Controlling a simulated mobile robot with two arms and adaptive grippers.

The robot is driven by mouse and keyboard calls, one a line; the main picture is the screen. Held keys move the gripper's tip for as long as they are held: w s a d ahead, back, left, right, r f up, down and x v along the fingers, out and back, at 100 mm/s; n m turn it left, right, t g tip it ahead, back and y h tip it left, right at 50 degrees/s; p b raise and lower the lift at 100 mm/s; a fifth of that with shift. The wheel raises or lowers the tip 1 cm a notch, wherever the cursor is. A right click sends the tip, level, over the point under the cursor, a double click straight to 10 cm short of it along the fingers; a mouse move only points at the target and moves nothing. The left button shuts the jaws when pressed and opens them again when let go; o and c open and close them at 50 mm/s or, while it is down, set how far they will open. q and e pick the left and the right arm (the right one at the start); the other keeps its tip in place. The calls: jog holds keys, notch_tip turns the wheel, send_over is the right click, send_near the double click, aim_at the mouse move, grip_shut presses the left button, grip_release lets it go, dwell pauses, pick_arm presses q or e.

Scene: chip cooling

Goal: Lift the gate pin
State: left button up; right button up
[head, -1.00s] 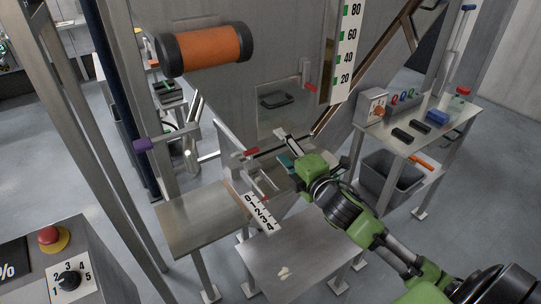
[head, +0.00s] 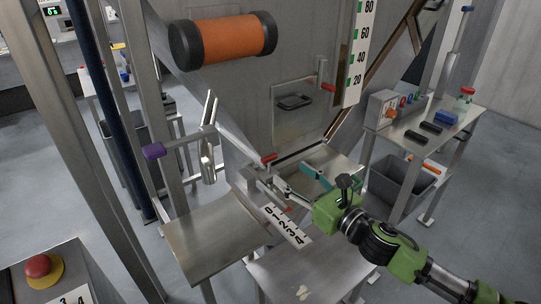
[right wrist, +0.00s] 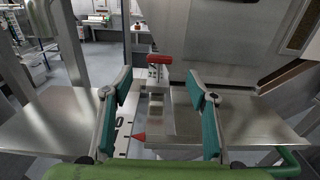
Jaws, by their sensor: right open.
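A small red-handled piece (head: 268,159), which looks like the gate pin, sits on a metal bracket at the foot of the big grey steel housing. In the right wrist view the red handle (right wrist: 160,60) lies crosswise on a grey block, ahead of my fingers. My right gripper (head: 296,180) is open, with its teal-padded fingers spread. In the right wrist view the gripper (right wrist: 158,88) has the red handle just beyond its fingertips, between them in the picture, and nothing in its grasp. The pin's shaft is hidden. My left gripper is not in view.
A 0–4 scale plate (head: 287,227) lies below the gripper between steel tables (head: 210,240). A purple-knobbed lever (head: 154,151) is to the left. Another red handle (head: 326,87) is on the housing. A bench (head: 440,135) stands right, above a grey bin (head: 400,185).

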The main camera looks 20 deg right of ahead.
aim_at(271, 158)
jog(key=x, duration=1.1)
jog(key=shift+f, duration=0.1)
